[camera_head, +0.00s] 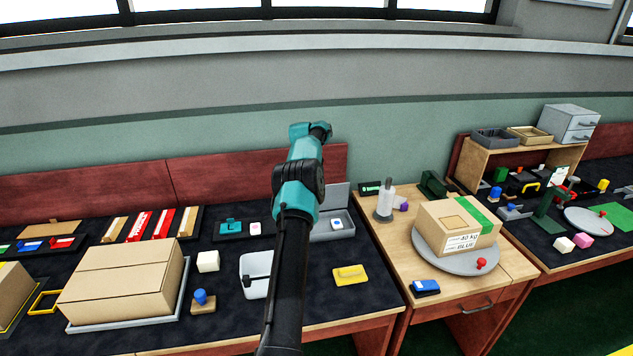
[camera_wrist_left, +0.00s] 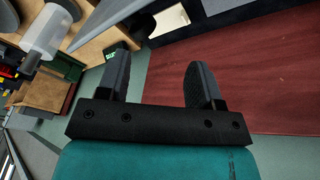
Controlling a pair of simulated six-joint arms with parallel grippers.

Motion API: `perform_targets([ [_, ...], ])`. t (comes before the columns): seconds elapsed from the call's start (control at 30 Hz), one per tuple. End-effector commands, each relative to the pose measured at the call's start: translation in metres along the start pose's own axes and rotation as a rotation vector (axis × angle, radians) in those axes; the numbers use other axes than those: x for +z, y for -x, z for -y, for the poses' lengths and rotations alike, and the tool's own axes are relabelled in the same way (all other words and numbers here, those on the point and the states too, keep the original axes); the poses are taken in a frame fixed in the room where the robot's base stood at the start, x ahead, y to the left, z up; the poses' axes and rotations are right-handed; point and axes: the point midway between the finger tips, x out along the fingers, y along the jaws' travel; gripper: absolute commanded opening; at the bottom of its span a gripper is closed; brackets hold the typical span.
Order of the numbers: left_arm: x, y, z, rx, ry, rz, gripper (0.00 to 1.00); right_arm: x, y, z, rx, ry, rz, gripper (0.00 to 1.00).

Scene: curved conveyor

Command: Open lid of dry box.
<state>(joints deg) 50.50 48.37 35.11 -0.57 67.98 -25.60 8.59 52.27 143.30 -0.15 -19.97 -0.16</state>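A grey box (camera_head: 347,235) sits on the dark bench near the back, partly hidden behind my left arm. Its grey lid (camera_head: 337,196) stands raised at the back, and a small white and blue item (camera_head: 337,224) lies inside. In the left wrist view, a grey panel edge (camera_wrist_left: 103,20) and the white item (camera_wrist_left: 171,18) show at the top. My left gripper (camera_wrist_left: 157,75) is open and empty, its two dark fingers apart in front of the red back panel. In the head view, its arm rises over the bench and hides part of the box. My right gripper is not in view.
A white container (camera_head: 253,270) with a dark handle stands left of my arm, and a yellow block (camera_head: 350,275) lies to the right. A large carton (camera_head: 125,280) is further left. A white cylinder (camera_head: 386,200) and a turntable (camera_head: 430,258) carrying a carton (camera_head: 455,226) are on the right.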

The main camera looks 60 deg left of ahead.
Motion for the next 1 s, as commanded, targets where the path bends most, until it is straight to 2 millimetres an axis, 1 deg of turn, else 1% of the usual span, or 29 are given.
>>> perform_targets([
  [0.03, -0.001, 0.011, -0.001, 0.000, -0.001, -0.003, 0.60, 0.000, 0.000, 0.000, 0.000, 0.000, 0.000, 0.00],
  [0.3, -0.002, 0.063, -0.002, 0.002, -0.002, -0.003, 0.60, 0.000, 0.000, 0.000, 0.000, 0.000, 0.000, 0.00],
  [0.5, -0.001, 0.092, -0.003, 0.003, -0.002, -0.002, 0.60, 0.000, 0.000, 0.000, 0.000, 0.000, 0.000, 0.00],
  [0.6, -0.001, 0.099, -0.003, 0.004, -0.002, -0.001, 0.60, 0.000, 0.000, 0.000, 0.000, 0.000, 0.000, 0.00],
  [0.7, -0.001, 0.102, -0.003, 0.004, -0.002, 0.000, 0.60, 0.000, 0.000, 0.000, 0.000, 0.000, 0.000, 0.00],
  [1.0, -0.001, 0.102, -0.003, 0.004, -0.002, 0.000, 0.60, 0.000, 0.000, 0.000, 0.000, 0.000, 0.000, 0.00],
])
